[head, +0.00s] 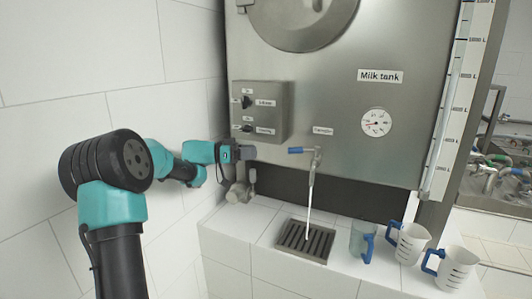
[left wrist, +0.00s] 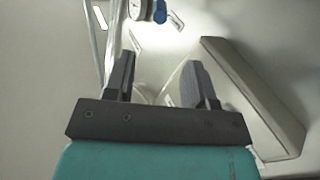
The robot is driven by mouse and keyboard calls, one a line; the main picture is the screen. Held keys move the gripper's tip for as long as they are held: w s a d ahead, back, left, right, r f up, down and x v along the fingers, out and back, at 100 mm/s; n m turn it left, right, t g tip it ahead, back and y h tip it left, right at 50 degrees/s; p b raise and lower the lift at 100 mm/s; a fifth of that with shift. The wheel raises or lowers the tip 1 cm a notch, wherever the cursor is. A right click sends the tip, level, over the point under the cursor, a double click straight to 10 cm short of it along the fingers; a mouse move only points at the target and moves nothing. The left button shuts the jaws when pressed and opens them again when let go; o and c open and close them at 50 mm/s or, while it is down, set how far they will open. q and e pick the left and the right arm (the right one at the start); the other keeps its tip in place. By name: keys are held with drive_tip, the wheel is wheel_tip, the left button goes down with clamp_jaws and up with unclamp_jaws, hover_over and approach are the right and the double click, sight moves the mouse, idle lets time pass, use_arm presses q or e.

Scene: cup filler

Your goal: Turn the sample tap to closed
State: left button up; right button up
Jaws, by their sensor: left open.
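The sample tap (head: 314,160) sticks out of the tank front under a small label. Its blue lever (head: 296,150) points left, roughly level. A thin white stream (head: 309,205) runs from its spout down to the drain grate (head: 305,240). My left gripper (head: 246,153) is left of the lever and apart from it, below the switch box. In the left wrist view my two fingers (left wrist: 158,84) are spread with nothing gripped between them. The blue lever (left wrist: 160,11) shows at the top edge there, beyond the fingertips. My right gripper is not in view.
The switch box (head: 263,110) juts from the tank (head: 345,100) above my left gripper. A clear jug (head: 358,241) stands right of the grate, with two white jugs (head: 410,243) (head: 459,268) further right.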

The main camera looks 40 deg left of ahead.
use_arm(q)
drive_tip(key=shift+v, duration=1.05)
drive_tip(key=shift+w+d+r, duration=0.15)
drive_tip(key=c, duration=0.3)
drive_tip(key=w+d+r+n+t, duration=0.1)
drive_tip(key=d+r+n+t, duration=0.1)
drive_tip(key=w+d+r+n+t+h, duration=0.1)
drive_tip(key=w+r+n+t, duration=0.1)
drive_tip(key=r+n, duration=0.1)
drive_tip(key=w+d+r+n+t, duration=0.1)
drive_tip(key=d+r+n+t, duration=0.1)
drive_tip(key=shift+w+d+r+t+h, duration=0.2)
drive_tip(key=shift+d+r+t+h, duration=0.1)
drive_tip(key=shift+h, duration=0.1)
clamp_jaws()
drive_tip(key=w+d+r+n+t+y, duration=0.15)
drive_tip(key=d+n+t+y, duration=0.25)
drive_tip(key=n+t+y, duration=0.85)
drive_tip(key=s+d+f+n+g+y, duration=0.4)
drive_tip(key=d+f+n+g+y, duration=0.2)
drive_tip(key=n, duration=1)
drive_tip(key=s+d+f+n+g+y, duration=0.4)
drive_tip(key=d+f+n+g+y, duration=0.2)
drive_tip(key=n, duration=1)
drive_tip(key=d+g+y, duration=0.2)
drive_tip(key=g+y, duration=0.1)
drive_tip(key=y, duration=0.1)
drive_tip(key=shift+d+f+g, duration=0.25)
drive_tip(key=shift+f+g, duration=0.1)
drive_tip(key=shift+f, duration=0.05)
